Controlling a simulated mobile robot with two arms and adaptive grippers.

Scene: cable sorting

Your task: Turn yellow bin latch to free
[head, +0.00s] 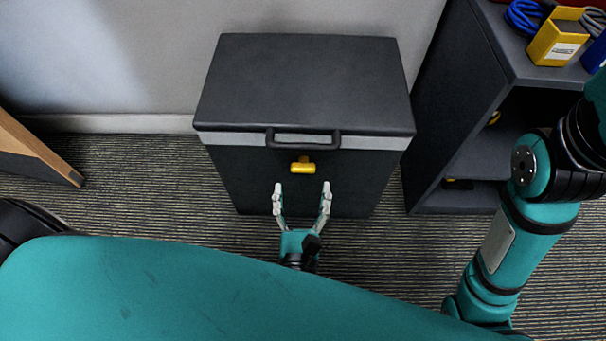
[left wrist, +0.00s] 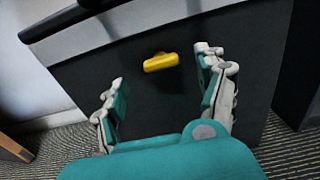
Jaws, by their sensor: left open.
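The dark bin (head: 305,85) stands against the wall with its lid closed and a black handle (head: 303,138) on its front edge. The yellow latch (head: 303,165) sits on the bin's front, just below the handle, and looks roughly horizontal. My left gripper (head: 302,192) is open and empty in front of the bin, below the latch and apart from it. In the left wrist view, the latch (left wrist: 161,62) shows beyond and between the spread fingers of my left gripper (left wrist: 158,80). On the right, my right arm shows, but its gripper is outside the picture.
A dark shelf unit (head: 470,110) stands right of the bin, with a yellow box (head: 556,42) and blue cables (head: 524,16) on top. A wooden-edged piece of furniture (head: 35,150) is at the far left. Striped carpet (head: 150,180) is clear left of the bin.

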